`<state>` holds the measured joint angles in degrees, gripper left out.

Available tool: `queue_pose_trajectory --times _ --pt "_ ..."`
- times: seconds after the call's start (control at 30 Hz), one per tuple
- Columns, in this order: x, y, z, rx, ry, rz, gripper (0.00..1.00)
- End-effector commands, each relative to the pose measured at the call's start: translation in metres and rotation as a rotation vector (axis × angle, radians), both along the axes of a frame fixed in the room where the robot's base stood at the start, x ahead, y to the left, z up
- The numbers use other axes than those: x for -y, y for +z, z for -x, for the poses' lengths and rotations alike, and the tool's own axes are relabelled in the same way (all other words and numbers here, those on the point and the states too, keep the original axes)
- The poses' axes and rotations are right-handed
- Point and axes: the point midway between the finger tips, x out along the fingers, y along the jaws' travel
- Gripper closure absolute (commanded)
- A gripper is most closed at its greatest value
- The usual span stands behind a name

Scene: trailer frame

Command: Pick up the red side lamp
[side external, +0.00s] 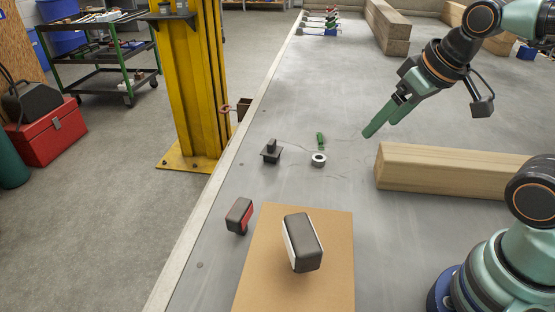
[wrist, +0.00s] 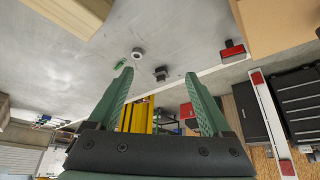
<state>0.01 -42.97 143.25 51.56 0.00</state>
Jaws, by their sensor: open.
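The red side lamp (side external: 239,216), a small dark block with a red face, lies on the grey metal surface at the left of the brown board in the side view. It also shows in the wrist view (wrist: 233,50), right of and above my fingers. My gripper (side external: 380,127) is open and empty, raised above the surface to the upper right of the lamp and well apart from it. In the wrist view both green fingers of my gripper (wrist: 159,73) are spread wide with nothing between them.
A larger dark lamp with a white face (side external: 303,243) sits on the brown board (side external: 257,268). A tape roll (side external: 318,160), a green item (side external: 320,140) and a black fitting (side external: 271,152) lie mid-surface. A timber beam (side external: 450,172) lies right. A yellow post (side external: 190,80) stands beyond the edge.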

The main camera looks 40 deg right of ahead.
Motion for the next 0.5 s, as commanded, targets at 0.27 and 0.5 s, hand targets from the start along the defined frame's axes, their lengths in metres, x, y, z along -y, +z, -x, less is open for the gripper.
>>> queue_pose_trajectory --times 0.27,0.5 --pt "-0.001 0.001 -0.002 -0.004 -0.005 -0.005 0.16" --pt "-0.026 0.010 -0.030 -0.086 -0.118 -0.093 0.16"
